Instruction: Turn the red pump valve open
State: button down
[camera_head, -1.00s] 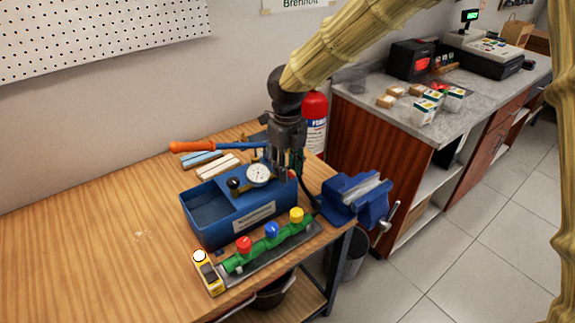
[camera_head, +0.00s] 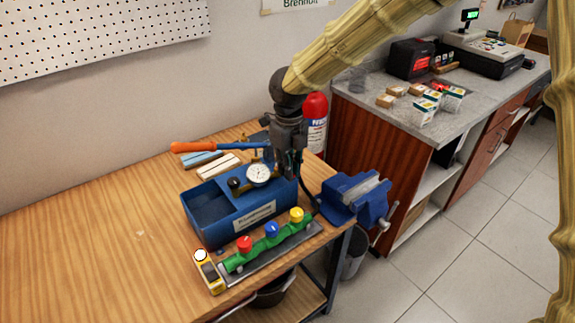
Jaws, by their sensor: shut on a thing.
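The blue test pump (camera_head: 215,225) stands on the wooden workbench, with a round white gauge (camera_head: 259,174) and a long lever with an orange handle (camera_head: 190,147). My gripper (camera_head: 291,172) points down at the pump's back right end, right of the gauge. Its fingers are shut at the place of the red pump valve, which they and the pump hide now. How far the valve is turned cannot be seen. A green manifold (camera_head: 257,247) in front of the pump carries a red knob (camera_head: 245,243), a blue knob (camera_head: 272,230) and a yellow knob (camera_head: 296,215).
A blue vise (camera_head: 357,195) is close to the right of my gripper. A red fire extinguisher (camera_head: 315,108) stands behind it. A yellow meter (camera_head: 209,273) lies at the front edge. The bench's left half (camera_head: 90,240) is clear.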

jog(key=n+p, duration=0.1)
jog(key=p, duration=0.1)
jog(key=w+d+n+p, duration=0.1)
jog(key=n+p, duration=0.2)
jog(key=p, duration=0.1)
jog(key=shift+w+d+r+n, duration=0.2)
jog(key=shift+w+r+n, duration=0.1)
jog(key=shift+r, duration=0.05)
jog(key=n+p, duration=0.1)
jog(key=w+n+p, duration=0.1)
jog(key=n+p, duration=0.2)
jog(key=p, duration=0.1)
jog(key=shift+w+d, duration=0.25)
jog(key=shift+w, duration=0.15)
jog(key=shift+w+a+f+n+p, duration=0.15)
jog(key=shift+w+n+p, duration=0.4)
jog(key=shift+n+p, duration=0.65)
jog(key=shift+w+a+f+n+p, duration=0.15)
jog(key=shift+w+n+p, duration=0.45)
jog(key=shift+n, duration=1)
jog(key=shift+w+a+n+p, duration=0.15)
jog(key=shift+w+n+p, duration=0.3)
jog(key=shift+n+p, duration=0.75)
jog(key=shift+n, duration=0.4)
jog(key=c, duration=1.5)
grip_release()
jog(key=shift+a, duration=0.1)
